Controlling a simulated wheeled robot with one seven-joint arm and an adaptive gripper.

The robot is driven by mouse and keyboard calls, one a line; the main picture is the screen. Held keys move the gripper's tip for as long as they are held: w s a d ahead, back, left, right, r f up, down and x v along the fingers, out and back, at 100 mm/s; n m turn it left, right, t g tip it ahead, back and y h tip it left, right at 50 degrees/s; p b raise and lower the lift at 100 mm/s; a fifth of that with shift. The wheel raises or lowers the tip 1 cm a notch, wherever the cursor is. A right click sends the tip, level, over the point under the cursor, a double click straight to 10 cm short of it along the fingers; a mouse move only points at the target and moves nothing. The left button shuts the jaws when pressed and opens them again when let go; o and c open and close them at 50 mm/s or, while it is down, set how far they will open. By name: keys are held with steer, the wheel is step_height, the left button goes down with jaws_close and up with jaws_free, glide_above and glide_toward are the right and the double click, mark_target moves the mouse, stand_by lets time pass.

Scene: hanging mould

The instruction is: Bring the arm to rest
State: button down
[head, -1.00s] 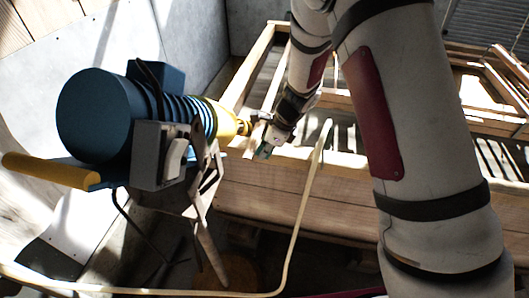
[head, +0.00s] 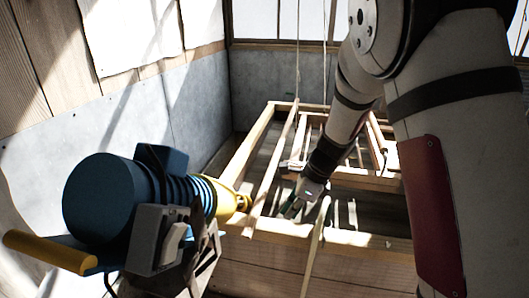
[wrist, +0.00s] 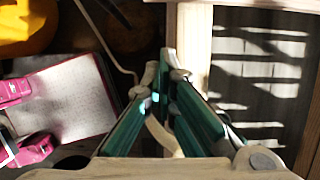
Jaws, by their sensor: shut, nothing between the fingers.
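My gripper (head: 291,208) is at the end of my arm, over the near part of the wooden frame (head: 262,140) in the head view. It is to the right of the yellow tip of the blue machine. In the wrist view my gripper (wrist: 167,62) shows two green fingers meeting at their tips, with nothing held between them. The fingers hide part of what lies below. I cannot tell the exact gap between the gripper and the frame.
A blue cylindrical machine (head: 105,200) with a yellow bar (head: 48,252) stands at the left. Thin cords (head: 297,60) hang at the back. A pale strip (head: 314,250) rises in front of the frame. In the wrist view a white sheet (wrist: 65,98) lies beside pink parts (wrist: 34,148).

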steer(key=s+r+n, duration=0.5)
steer(key=s+r, duration=0.1)
steer(key=r, duration=0.3)
steer(key=s+d+r+n+t+h, duration=0.1)
steer(key=s+d+r+n, duration=0.1)
steer(key=s+r+n, duration=0.2)
steer(key=s+d+r+n+t+h, duration=0.1)
steer(key=s+d+r+n, duration=0.2)
steer(key=s+n, duration=0.4)
steer(key=s+d+r+n+t+h, duration=0.1)
steer(key=s+d+r+n+h, duration=0.1)
steer(key=s, duration=0.9)
step_height(320, 180, up, 3)
steer(key=d+n, duration=0.1)
steer(key=n, duration=0.2)
steer(key=shift+f+t, duration=0.15)
steer(key=shift+t, duration=0.15)
